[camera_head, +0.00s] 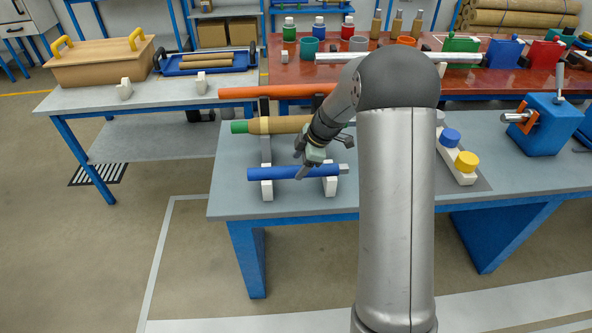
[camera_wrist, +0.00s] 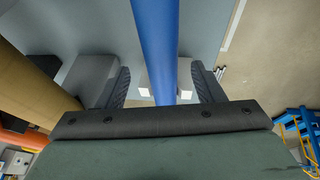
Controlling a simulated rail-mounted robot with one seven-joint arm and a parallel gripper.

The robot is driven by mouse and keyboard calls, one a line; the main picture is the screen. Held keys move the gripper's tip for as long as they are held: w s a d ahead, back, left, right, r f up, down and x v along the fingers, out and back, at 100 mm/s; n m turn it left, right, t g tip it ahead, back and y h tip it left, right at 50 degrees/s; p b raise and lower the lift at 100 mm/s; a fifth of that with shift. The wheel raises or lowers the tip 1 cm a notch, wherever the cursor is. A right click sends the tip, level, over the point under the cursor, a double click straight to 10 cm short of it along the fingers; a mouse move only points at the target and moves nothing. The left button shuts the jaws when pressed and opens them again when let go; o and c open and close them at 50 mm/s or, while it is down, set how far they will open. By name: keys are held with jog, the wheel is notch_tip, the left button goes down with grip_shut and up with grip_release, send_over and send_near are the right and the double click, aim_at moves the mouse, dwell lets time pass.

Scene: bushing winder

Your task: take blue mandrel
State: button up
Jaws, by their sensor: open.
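The blue mandrel (camera_head: 293,172) lies level across two white supports (camera_head: 267,189) at the front of the grey table, its grey end pointing right. My gripper (camera_head: 305,167) is right at the mandrel, above its right half. In the wrist view the blue mandrel (camera_wrist: 157,45) runs between the two dark fingers of my gripper (camera_wrist: 160,90), with a gap on each side. The fingers are open and I see no contact. The palm hides the near end of the mandrel in the wrist view.
Behind the blue mandrel lie a tan mandrel with a green end (camera_head: 275,125) and an orange bar (camera_head: 275,91). To the right are a white block with blue and yellow knobs (camera_head: 457,158) and a blue machine (camera_head: 552,125). The table front left is clear.

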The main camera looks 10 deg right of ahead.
aim_at(297, 168)
jog(key=shift+x, duration=1.6)
jog(key=shift+s, duration=0.15)
jog(key=c, duration=1.1)
grip_shut()
jog(key=shift+r, duration=0.15)
